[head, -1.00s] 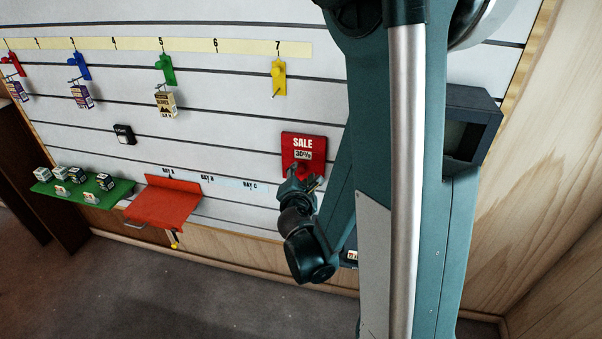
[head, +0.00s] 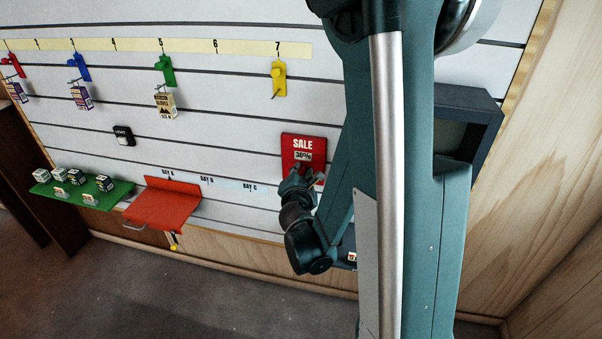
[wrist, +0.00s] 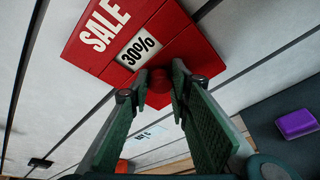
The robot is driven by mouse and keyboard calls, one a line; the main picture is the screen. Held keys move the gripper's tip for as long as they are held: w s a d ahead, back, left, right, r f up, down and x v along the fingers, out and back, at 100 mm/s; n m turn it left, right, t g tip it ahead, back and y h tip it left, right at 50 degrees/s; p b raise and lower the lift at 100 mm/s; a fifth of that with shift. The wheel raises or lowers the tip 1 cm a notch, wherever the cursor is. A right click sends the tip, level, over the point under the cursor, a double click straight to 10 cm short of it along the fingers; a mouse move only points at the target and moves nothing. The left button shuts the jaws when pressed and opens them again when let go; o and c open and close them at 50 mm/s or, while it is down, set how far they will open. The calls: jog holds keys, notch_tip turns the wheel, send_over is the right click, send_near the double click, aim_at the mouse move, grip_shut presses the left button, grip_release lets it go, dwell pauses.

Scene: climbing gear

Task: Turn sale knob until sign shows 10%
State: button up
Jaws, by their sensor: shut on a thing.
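The red sale sign (head: 303,147) is on the slatted wall. Its white window reads 30% in the head view and in the wrist view (wrist: 139,47). The round red knob (wrist: 158,88) is just below the window. My gripper (wrist: 160,84) is shut on the knob, with one green finger on each side of it. In the head view my gripper (head: 302,182) covers the lower part of the sign and hides the knob.
A red shelf (head: 165,203) and a green shelf (head: 85,192) with small boxes are to the left. A dark open box (head: 470,125) is on the right behind my arm. A purple block (wrist: 298,121) shows in the wrist view.

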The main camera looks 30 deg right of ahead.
jog(key=shift+m+t, duration=0.3)
jog(key=shift+m, duration=0.3)
jog(key=o, duration=0.9)
jog(key=shift+s, duration=0.15)
jog(key=shift+v, duration=5.9)
